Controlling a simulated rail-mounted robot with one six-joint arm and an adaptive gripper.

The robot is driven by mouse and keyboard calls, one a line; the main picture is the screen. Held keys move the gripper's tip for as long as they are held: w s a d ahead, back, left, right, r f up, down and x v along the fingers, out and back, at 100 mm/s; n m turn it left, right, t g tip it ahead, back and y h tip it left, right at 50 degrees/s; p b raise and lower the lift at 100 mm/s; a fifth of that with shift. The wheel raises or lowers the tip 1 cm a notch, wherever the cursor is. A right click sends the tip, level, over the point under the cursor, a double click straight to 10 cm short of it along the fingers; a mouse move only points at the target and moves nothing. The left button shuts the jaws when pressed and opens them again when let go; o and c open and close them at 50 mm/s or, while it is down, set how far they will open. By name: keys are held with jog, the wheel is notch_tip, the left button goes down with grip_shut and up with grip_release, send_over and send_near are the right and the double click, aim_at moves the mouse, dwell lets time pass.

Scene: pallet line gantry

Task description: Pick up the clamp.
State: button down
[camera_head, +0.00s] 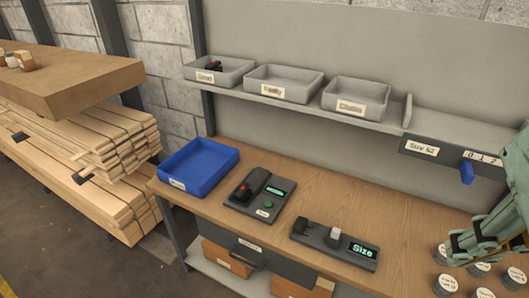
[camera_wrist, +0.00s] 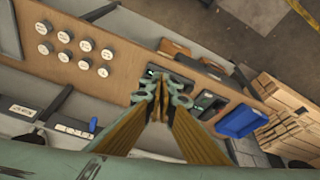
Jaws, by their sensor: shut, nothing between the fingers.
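I see no part clearly marked as the clamp. A dark piece with a red spot (camera_head: 243,191) lies on the left grey device (camera_head: 262,211) on the bench. A similar dark and red piece (camera_head: 214,66) lies in the left grey bin. Either could be the clamp; they are too small to tell. My gripper (camera_head: 460,248) is at the right of the bench, above the round labelled discs, well away from both pieces. In the wrist view my gripper (camera_wrist: 161,100) has its fingers together with nothing between them.
A blue tray (camera_head: 201,167) stands on the wooden bench (camera_head: 330,198) at its left end. Grey bins line the shelf (camera_head: 300,109) above. Several round discs (camera_head: 445,284) stand at the right. The bench middle is clear.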

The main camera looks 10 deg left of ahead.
jog(key=c, duration=3.5)
grip_release()
jog(key=o, duration=1.7)
jog(key=shift+c, duration=0.2)
